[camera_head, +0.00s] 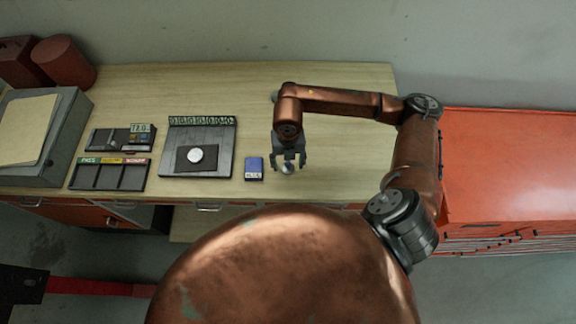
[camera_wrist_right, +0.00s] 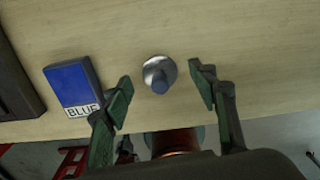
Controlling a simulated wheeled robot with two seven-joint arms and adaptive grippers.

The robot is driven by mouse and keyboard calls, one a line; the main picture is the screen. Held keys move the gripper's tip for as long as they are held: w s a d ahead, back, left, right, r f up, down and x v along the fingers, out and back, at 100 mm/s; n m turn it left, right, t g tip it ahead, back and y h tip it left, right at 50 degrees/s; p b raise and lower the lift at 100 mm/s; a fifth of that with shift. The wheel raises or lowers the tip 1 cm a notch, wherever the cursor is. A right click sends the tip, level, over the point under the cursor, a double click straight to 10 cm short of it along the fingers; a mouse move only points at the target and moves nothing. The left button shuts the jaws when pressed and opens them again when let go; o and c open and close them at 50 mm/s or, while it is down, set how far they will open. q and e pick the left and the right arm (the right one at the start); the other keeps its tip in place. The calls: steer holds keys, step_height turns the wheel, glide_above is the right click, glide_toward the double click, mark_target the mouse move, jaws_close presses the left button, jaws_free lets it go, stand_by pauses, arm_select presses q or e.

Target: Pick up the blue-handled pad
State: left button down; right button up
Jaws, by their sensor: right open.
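The blue-handled pad is a small round silvery disc (camera_wrist_right: 159,72) with a blue knob, standing on the bench top. It shows in the head view (camera_head: 288,169) just below my right gripper (camera_head: 288,162). In the right wrist view my right gripper (camera_wrist_right: 163,88) is open, with one finger on each side of the pad and bare wood between. The fingers appear apart from the pad. I cannot tell the exact height above it. My left gripper is not in view.
A blue box labelled BLUE (camera_head: 254,169) lies just left of the pad. A dark board (camera_head: 222,135) with a white disc (camera_head: 195,156) and black trays (camera_head: 131,176) are further left. The bench (camera_head: 340,165) is clear to the right. A red cabinet (camera_head: 510,165) stands beyond.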

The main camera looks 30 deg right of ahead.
steer(key=shift+f, duration=0.45)
steer(key=c, duration=1.4)
steer(key=shift+r, duration=0.1)
